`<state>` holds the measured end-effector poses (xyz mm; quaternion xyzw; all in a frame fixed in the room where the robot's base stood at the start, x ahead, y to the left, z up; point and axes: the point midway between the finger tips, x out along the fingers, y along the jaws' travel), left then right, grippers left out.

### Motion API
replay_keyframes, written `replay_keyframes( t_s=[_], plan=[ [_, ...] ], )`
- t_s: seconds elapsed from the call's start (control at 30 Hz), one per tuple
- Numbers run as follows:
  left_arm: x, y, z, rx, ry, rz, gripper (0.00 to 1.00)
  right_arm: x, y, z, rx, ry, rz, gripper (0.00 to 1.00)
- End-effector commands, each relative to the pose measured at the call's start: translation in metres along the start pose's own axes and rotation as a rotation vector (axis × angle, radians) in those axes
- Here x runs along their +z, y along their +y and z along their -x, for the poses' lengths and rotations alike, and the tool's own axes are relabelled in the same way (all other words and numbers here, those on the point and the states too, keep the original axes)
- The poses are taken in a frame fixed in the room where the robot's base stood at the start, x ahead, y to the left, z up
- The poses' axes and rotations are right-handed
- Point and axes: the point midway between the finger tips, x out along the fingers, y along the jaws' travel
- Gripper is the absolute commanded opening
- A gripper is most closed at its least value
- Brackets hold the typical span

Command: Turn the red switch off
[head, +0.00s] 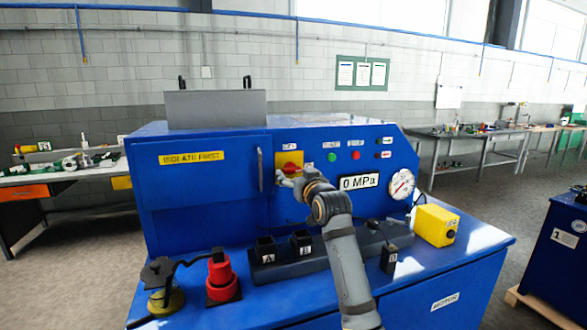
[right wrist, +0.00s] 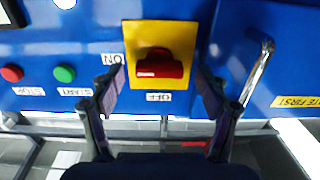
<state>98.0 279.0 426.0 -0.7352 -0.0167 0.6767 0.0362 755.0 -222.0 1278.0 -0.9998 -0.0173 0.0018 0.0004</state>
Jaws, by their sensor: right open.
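The red switch (right wrist: 160,65) is a rotary knob on a yellow plate (right wrist: 160,29) on the blue machine's front. In the right wrist view its bar lies left to right, with an ON label (right wrist: 112,59) at the left and an OFF label (right wrist: 158,97) below the plate. In the head view the switch (head: 290,168) is partly hidden by my right gripper (head: 284,180). My right gripper (right wrist: 162,80) is open and empty, with one finger to each side of the knob and apart from it. My left gripper is not in view.
Green (head: 332,157) and red (head: 356,155) buttons, a 0 MPa display (head: 359,182) and a gauge (head: 402,184) sit right of the switch. A door handle (head: 260,170) stands out at its left. Sockets (head: 266,248), a red plug (head: 220,275) and a yellow box (head: 435,225) occupy the ledge.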

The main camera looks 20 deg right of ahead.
Motion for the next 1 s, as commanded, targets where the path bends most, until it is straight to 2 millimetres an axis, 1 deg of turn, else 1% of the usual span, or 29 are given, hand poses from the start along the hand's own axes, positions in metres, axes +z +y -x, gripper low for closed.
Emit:
replay_keyframes(
  t_s=[0.03,0.1,0.17,0.27,0.43,0.47,0.83,0.87,1.0],
  plan=[
    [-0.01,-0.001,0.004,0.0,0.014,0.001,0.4,-0.003,0.0,-0.007,0.0,0.0,0.0,0.75],
    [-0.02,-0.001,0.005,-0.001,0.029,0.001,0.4,-0.002,0.0,-0.013,0.0,0.0,0.0,0.75],
    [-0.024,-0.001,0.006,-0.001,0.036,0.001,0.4,-0.001,0.0,-0.016,0.0,0.001,0.001,0.75],
    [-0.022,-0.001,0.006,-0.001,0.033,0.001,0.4,0.0,0.0,-0.018,0.0,0.001,0.001,0.75],
    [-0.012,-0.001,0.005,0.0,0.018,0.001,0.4,0.0,0.0,-0.018,0.0,0.001,0.001,0.75],
    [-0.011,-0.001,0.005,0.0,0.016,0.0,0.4,0.0,0.0,-0.018,0.0,0.001,0.001,0.73],
    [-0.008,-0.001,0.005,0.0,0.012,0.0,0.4,0.0,0.0,-0.018,0.0,0.001,0.001,0.23],
    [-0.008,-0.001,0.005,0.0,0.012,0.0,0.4,0.0,0.0,-0.018,0.0,0.001,0.001,0.21],
    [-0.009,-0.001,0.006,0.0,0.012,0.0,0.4,0.0,0.0,-0.018,0.0,0.0,0.008,0.21]
  ],
)
